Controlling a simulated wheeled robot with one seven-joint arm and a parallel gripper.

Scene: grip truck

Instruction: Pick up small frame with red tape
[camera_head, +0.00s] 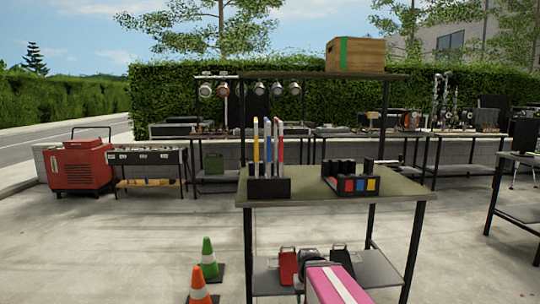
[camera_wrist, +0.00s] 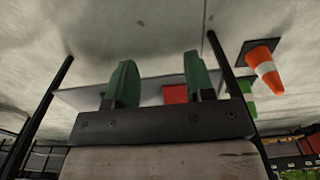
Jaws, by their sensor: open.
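A dark holder (camera_head: 269,188) on the table top bears tall upright strips with yellow, blue and red faces; the red-faced strip (camera_head: 281,143) is at its right. A lower black rack (camera_head: 350,168) to the right has short dark pieces with red, blue and yellow squares; the red square (camera_head: 348,186) is leftmost. I cannot tell which of these is the small frame with red tape. My gripper (camera_wrist: 158,78) has green fingers, spread apart with nothing held between them. A red object (camera_wrist: 176,94) shows beyond, between the fingers, on a grey shelf. Neither holder shows clearly in the wrist view.
The table (camera_head: 400,190) has a lower shelf with a red object (camera_head: 288,267) and a dark one. An overhead shelf bears a wooden crate (camera_head: 355,55). A green cone (camera_head: 208,258) and an orange cone (camera_head: 199,285) stand left.

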